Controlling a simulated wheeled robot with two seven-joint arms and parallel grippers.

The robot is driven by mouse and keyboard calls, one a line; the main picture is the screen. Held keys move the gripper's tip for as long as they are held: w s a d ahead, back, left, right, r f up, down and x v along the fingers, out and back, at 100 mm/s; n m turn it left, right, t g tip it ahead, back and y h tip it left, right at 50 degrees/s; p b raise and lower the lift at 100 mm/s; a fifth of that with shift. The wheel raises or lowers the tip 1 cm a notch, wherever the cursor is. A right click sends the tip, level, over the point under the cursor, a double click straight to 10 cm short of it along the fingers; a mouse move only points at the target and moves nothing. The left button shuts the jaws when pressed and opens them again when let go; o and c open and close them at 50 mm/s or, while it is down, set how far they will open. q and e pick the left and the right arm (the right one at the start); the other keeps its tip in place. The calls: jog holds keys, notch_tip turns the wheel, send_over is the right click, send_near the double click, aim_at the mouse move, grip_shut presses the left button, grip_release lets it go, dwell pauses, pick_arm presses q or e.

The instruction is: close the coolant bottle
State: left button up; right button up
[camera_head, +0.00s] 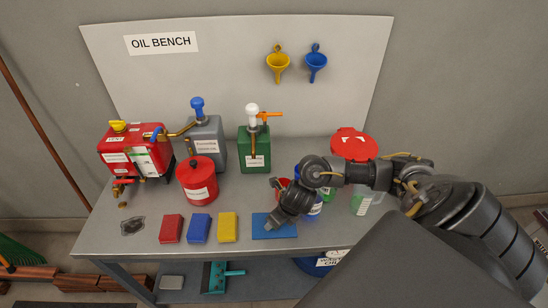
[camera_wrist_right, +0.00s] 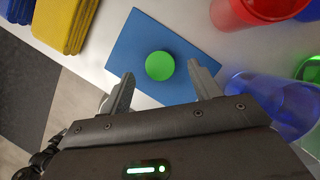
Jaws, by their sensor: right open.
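A round green cap (camera_wrist_right: 160,64) lies on the blue mat (camera_wrist_right: 190,40) in the right wrist view. In the head view the mat (camera_head: 268,232) shows, but my arm hides the cap. My right gripper (camera_wrist_right: 160,74) is open above the mat, with one finger on each side of the cap, apart from it. Translucent bottles stand right of the mat: a red one (camera_wrist_right: 250,12), a blue one (camera_wrist_right: 270,100) and a green one (camera_wrist_right: 312,70) cut by the frame edge. I cannot read which is the coolant bottle. My left gripper is not in view.
Yellow (camera_head: 228,227), blue and red cloths lie left of the mat. A red can (camera_head: 197,180), a green pump canister (camera_head: 254,150), a grey canister and a red machine (camera_head: 136,152) stand behind. A red-rimmed container (camera_head: 354,145) is at the back right.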

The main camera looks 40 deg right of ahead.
jog(key=shift+x, duration=1.1)
jog(key=shift+c, duration=0.4)
jog(key=c, duration=1)
